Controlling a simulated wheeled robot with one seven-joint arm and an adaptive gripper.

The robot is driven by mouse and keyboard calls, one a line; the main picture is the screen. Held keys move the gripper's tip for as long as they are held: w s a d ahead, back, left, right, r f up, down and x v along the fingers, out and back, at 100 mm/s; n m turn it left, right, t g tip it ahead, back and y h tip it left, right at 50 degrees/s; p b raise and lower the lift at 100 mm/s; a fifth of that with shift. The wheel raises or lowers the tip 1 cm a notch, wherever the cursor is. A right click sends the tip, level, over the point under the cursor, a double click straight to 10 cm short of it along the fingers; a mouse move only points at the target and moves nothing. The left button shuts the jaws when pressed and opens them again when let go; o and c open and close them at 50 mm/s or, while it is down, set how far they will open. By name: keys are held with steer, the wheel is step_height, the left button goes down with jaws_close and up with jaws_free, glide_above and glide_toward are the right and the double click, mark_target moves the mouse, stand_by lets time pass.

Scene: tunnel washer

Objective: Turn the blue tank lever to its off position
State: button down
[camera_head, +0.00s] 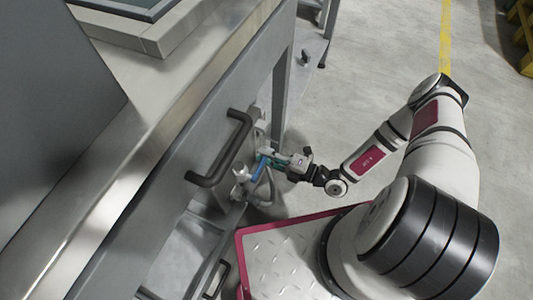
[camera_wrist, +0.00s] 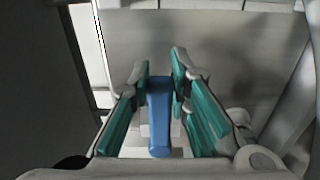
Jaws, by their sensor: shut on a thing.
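The blue tank lever (camera_head: 258,170) is a short blue bar on the pipe fitting under the washer's frame in the head view. In the wrist view the blue lever (camera_wrist: 159,115) runs lengthwise between my fingers. My gripper (camera_head: 269,157) reaches in from the right and is closed around the lever. In the wrist view, my gripper (camera_wrist: 163,85) has teal-padded fingers on both sides of the lever, their tips near its far end. The lever's pivot is hidden in the wrist view.
A dark bar handle (camera_head: 232,148) on the washer's grey panel is close left of my gripper. White pipe fittings (camera_head: 240,178) sit just below left of the lever. A grey frame post (camera_head: 280,95) stands behind. Open floor (camera_head: 375,70) lies to the right.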

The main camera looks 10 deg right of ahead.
steer(key=c, duration=1.5)
jaws_free()
steer(key=v, duration=1.2)
